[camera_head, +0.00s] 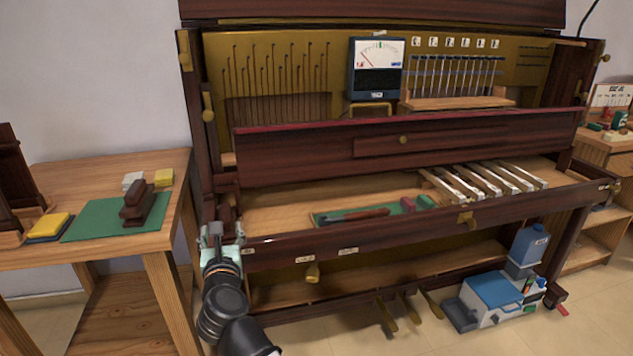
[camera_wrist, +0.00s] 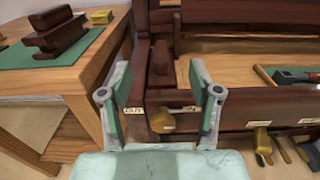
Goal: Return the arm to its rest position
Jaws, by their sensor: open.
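My gripper (camera_head: 216,237) is at the left front corner of the opened piano (camera_head: 350,244), at the end of my black arm. In the wrist view my gripper (camera_wrist: 160,95) shows two green-padded fingers spread wide apart with nothing held between them. Behind the gap are the piano's dark left cheek block (camera_wrist: 161,65) and a labelled front rail (camera_wrist: 180,109). I cannot tell how far the fingertips are from the wood.
A wooden side table (camera_head: 110,255) stands at left, with a dark block tool (camera_head: 138,203) on a green mat (camera_head: 85,222). On the key bed lie several keys (camera_head: 483,182) and a green tool mat (camera_head: 335,216). A blue-and-white machine (camera_head: 492,297) sits on the floor at right.

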